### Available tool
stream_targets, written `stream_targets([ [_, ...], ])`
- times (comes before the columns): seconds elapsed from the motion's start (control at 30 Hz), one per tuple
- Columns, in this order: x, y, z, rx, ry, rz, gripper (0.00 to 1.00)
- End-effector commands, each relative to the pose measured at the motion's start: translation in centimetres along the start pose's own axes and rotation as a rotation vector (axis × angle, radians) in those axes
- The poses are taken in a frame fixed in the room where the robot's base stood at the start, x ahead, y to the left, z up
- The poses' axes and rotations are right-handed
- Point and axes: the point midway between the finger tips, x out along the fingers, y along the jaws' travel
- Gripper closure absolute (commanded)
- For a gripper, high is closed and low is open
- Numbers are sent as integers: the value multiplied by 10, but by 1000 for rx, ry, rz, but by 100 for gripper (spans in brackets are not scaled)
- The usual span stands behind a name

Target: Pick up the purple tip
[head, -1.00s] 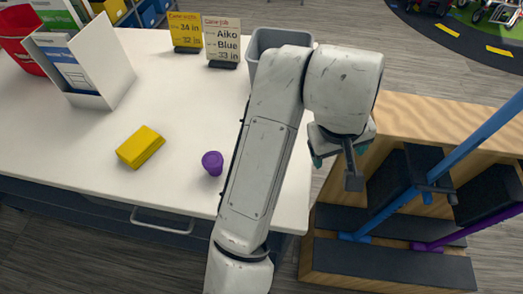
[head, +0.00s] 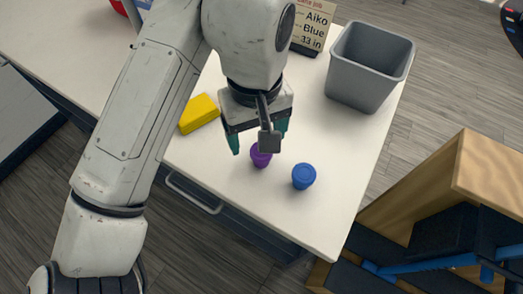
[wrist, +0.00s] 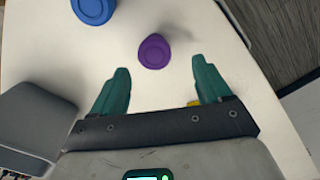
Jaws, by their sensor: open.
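The purple tip (head: 260,156) is a small round-topped piece standing on the white table, partly behind my gripper in the head view. In the wrist view the purple tip (wrist: 154,51) lies ahead of the fingertips, roughly centred between them. My gripper (head: 260,145) is above the table by the purple tip, its teal fingers spread with nothing between them. The fingers also show apart in the wrist view (wrist: 162,80). Whether the fingertips are level with the tip cannot be told.
A blue tip (head: 304,176) stands close to the right of the purple one. A yellow block (head: 199,114) lies to the left. A grey bin (head: 366,70) and a sign card (head: 314,24) are at the back. A wooden rack (head: 490,170) stands beyond the table's right edge.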

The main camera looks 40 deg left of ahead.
Motion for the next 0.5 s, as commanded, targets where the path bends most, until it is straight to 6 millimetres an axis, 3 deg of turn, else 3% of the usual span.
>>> stream_targets([
  [0.23,19,2,1,0,0,1,23],
  [0.5,54,6,3,-1,0,0,23],
])
